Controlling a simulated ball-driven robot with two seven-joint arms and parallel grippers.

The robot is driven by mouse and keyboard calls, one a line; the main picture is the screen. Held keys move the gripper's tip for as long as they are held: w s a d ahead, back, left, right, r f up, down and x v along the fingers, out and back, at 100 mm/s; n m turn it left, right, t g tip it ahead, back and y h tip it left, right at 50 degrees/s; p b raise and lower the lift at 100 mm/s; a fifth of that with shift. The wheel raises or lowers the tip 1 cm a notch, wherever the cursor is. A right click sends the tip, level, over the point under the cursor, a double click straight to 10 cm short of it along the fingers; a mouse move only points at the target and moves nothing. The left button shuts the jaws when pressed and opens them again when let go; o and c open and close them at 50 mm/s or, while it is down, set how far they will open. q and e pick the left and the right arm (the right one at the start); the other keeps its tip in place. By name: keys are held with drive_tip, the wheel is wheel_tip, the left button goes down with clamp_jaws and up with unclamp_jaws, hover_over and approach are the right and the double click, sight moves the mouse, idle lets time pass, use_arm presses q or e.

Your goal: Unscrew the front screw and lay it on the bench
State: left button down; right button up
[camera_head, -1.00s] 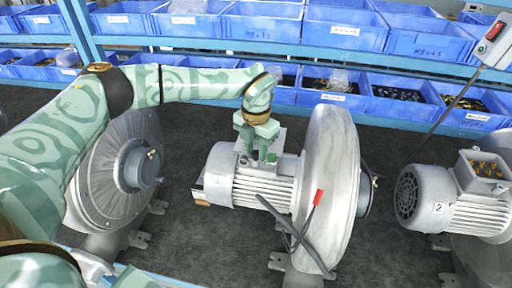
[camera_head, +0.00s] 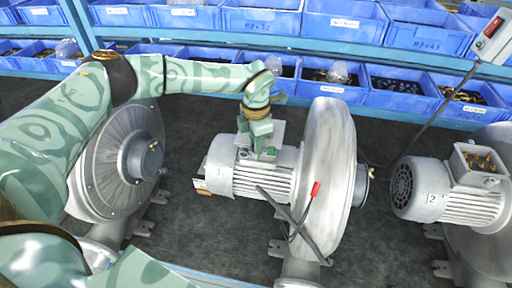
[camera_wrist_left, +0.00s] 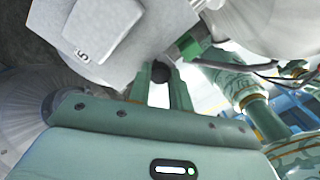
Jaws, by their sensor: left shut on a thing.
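The middle blower has a ribbed silver motor (camera_head: 222,180) with a small grey terminal box on top. My left gripper (camera_head: 264,150) points down at this box and covers much of it. In the left wrist view the gripper (camera_wrist_left: 160,88) has its two green fingers close together, with a small dark round piece (camera_wrist_left: 161,71) between their tips. It looks like a screw head, right beside the grey box (camera_wrist_left: 150,40). The screw's shaft is hidden, so I cannot tell how far it sits in the box. My right gripper is not in view.
A cable with a red end (camera_head: 315,190) lies against the fan housing (camera_head: 328,150). Other blowers stand at left (camera_head: 105,165) and right (camera_head: 425,190). Blue bins (camera_head: 335,92) line the back. Dark bench surface (camera_head: 215,240) is clear in front of the motor.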

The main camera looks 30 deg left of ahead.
use_arm(q)
drive_tip(key=n, duration=0.6)
drive_tip(key=shift+n, duration=0.4)
drive_tip(key=n, duration=1.7)
drive_tip(key=shift+r+n, duration=0.1)
drive_tip(key=shift+n, duration=0.2)
drive_tip(key=c, duration=1.6)
unclamp_jaws()
drive_tip(key=shift+o, duration=0.2)
